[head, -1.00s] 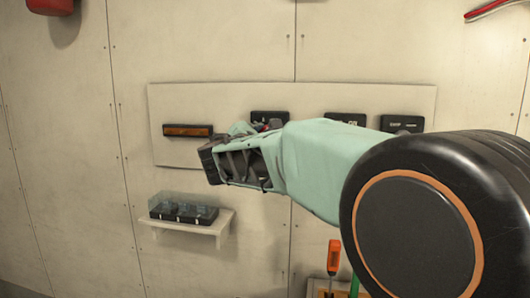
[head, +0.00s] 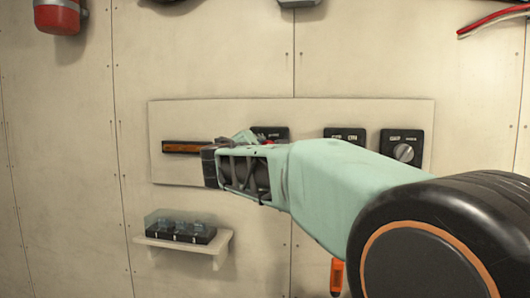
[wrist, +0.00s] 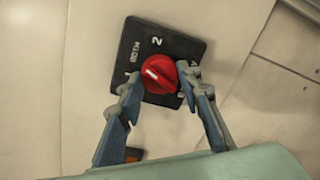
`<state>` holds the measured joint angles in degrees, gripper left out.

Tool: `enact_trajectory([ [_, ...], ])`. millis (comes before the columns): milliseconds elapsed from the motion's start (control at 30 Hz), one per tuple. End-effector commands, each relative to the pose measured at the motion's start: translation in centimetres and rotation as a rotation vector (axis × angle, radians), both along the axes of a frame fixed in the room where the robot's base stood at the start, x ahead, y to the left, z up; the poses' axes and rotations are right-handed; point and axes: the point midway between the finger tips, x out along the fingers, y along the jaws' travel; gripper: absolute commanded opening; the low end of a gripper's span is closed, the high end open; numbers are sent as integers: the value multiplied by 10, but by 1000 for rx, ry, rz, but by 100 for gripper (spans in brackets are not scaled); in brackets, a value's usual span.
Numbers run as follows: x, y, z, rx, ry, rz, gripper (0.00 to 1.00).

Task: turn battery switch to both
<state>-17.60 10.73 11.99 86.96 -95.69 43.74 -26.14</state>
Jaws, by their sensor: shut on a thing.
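The battery switch is a black square plate (wrist: 130,40) with a red round knob (wrist: 163,75), seen in the wrist view. White marks on the plate include a 2 and a word that looks like BOTH. The white pointer line on the knob lies toward the left, on the plate's BOTH and 1 side. My gripper (wrist: 160,79) is shut on the knob, with one finger on each side. In the head view the plate's upper part (head: 271,132) shows above my arm, and the arm hides most of the knob and the fingertips.
A pale panel (head: 400,108) carries an amber strip (head: 181,147) on the left and two black switch plates (head: 344,134), (head: 402,144) on the right. A small shelf (head: 189,244) with a clear-covered black box (head: 180,228) is below. An orange-handled tool (head: 337,276) hangs lower down.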

Motion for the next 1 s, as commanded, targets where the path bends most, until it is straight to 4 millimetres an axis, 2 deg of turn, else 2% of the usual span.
enact_trajectory([
  [33,0,0,0,0,0,0,8],
  [67,0,0,0,0,0,0,35],
  [200,0,0,0,-1,0,0,50],
  [567,-5,2,1,-1,0,1,50],
  [1000,-66,17,4,0,-1,3,50],
])
